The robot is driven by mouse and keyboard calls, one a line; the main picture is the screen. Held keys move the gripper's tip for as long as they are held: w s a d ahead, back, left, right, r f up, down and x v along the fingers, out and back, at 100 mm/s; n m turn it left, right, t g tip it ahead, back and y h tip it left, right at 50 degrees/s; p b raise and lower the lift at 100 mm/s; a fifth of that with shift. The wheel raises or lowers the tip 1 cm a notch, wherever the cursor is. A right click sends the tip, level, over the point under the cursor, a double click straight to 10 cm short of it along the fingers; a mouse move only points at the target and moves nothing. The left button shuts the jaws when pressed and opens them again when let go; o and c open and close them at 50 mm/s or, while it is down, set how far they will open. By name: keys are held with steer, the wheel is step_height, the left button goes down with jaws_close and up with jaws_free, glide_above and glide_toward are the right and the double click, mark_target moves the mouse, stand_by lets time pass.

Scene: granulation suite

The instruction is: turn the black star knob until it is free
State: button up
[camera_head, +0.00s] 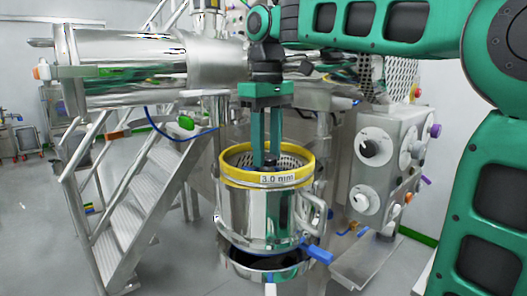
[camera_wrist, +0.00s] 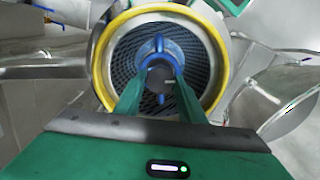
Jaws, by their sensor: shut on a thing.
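The black star knob (camera_head: 269,161) sits inside the steel drum (camera_head: 262,214), low between my fingertips and partly hidden by them. My gripper (camera_head: 265,164) points straight down into the drum's open top and is shut on the knob. In the wrist view my gripper (camera_wrist: 160,84) has one finger on each side of the knob (camera_wrist: 158,76), at the centre of the drum. A blue piece (camera_wrist: 158,48) with arms above and below lies around the knob. I cannot tell how far the knob is unscrewed.
A yellow ring (camera_head: 240,179) rims the drum, above a "3.0 mm" label. A perforated screen (camera_wrist: 126,55) lines it. A control box (camera_head: 382,165) with dials stands right, metal stairs (camera_head: 148,190) left. Blue handles (camera_head: 318,253) stick out below the drum.

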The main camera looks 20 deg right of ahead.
mark_target(267, 156)
steer(key=n, duration=0.4)
steer(key=shift+w+d+r, duration=0.1)
steer(key=shift+r, duration=0.1)
steer(key=shift+n, duration=2.2)
steer(key=o, duration=1)
steer(key=shift+o, duration=0.2)
steer(key=shift+f, duration=0.1)
step_height(267, 156, up, 11)
